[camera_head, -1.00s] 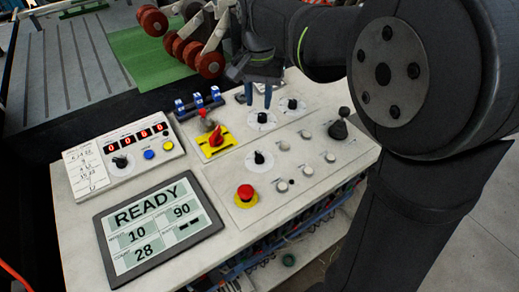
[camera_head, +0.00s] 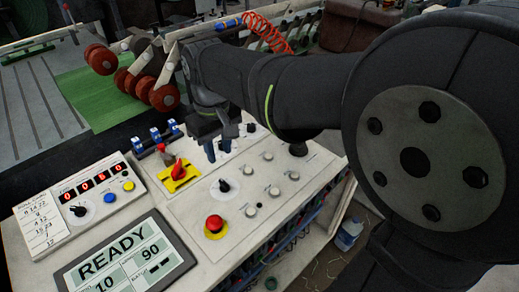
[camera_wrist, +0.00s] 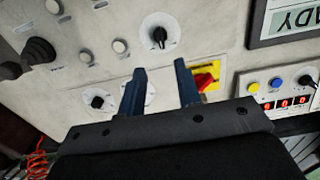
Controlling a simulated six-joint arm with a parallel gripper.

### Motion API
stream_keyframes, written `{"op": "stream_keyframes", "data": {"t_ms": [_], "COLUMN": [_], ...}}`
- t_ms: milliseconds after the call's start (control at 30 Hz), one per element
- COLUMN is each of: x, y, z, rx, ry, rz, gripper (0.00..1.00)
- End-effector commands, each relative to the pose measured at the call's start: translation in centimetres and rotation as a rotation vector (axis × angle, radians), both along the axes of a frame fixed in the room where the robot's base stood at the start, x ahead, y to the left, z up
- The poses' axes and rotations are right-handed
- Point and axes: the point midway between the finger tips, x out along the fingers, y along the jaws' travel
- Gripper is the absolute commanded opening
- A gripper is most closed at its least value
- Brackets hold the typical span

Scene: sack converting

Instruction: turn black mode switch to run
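Several black rotary switches on white dials sit on the console; their labels are too small to read, so I cannot tell which is the mode switch. One black switch (camera_head: 224,186) stands on the middle panel, also in the wrist view (camera_wrist: 158,37). Another black switch (camera_head: 251,128) lies farther back, also in the wrist view (camera_wrist: 97,102). My gripper (camera_head: 210,150) is over the panel with fingers pointing down. In the wrist view my gripper (camera_wrist: 160,85) is open, fingers apart and empty.
A red lever switch on a yellow plate (camera_head: 180,175) stands left of my fingers. A red emergency button (camera_head: 214,224), a READY screen (camera_head: 125,262) and a counter box (camera_head: 85,195) are nearer. A black ball-topped lever (camera_wrist: 38,50) stands on the panel too.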

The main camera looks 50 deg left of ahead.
Motion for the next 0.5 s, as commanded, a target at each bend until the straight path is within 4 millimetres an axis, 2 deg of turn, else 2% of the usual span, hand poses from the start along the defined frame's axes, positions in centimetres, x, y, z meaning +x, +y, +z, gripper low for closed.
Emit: {"op": "stream_keyframes", "data": {"t_ms": [100, 300, 500], "x": [0.0, 0.0, 0.0], "y": [-0.1, 0.0, 0.0], "z": [-2.8, -7.0, -9.9], "rx": [-0.005, -0.003, -0.001], "ry": [0.001, 0.001, 0.001], "rz": [-0.001, -0.001, -0.001], "gripper": [0.31, 0.31, 0.31]}}
